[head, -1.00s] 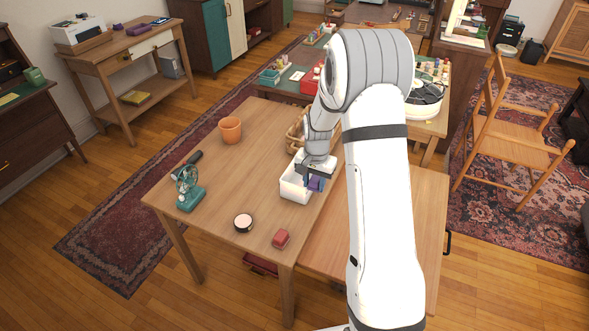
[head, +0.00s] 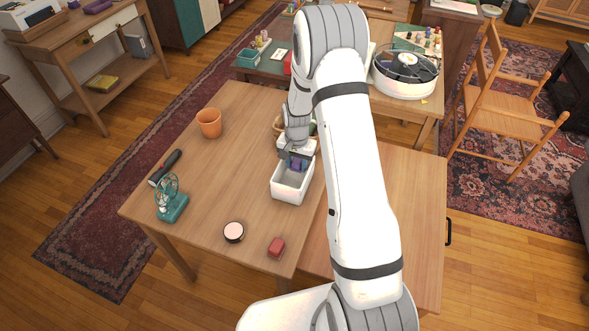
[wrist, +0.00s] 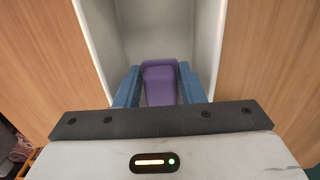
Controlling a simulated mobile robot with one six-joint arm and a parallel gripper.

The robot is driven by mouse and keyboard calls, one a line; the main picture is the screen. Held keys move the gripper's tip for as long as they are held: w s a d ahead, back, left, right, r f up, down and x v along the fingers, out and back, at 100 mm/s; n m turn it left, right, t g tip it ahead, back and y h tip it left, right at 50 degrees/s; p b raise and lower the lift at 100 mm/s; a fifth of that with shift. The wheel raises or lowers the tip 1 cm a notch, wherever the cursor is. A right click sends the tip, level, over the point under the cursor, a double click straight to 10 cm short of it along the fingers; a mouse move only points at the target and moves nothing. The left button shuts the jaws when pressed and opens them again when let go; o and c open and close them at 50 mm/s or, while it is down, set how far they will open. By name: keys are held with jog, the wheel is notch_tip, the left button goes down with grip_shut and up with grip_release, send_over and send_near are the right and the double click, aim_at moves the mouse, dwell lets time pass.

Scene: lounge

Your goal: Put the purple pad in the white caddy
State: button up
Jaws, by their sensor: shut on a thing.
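The white caddy (head: 289,190) stands on the wooden table, open at the top. My gripper (head: 297,163) is over the caddy's far end, pointing down. In the wrist view the blue fingers (wrist: 155,88) are shut on the purple pad (wrist: 159,72), one on each side of it. The pad also shows as a small purple patch between the fingers in the head view (head: 298,164). The caddy's pale walls (wrist: 215,40) rise on both sides of the pad in the wrist view. Whether the pad touches the caddy's floor, I cannot tell.
On the same table are an orange pot (head: 209,123), a teal fan (head: 171,200), a dark cylindrical object (head: 165,167), a round tin (head: 233,232) and a red block (head: 276,247). A basket (head: 279,124) stands partly hidden behind my arm.

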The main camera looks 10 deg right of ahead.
aim_at(296, 170)
jog(key=shift+f, duration=1.55)
jog(key=shift+f, duration=0.1)
jog(key=o, duration=0.8)
jog(key=shift+c, duration=0.2)
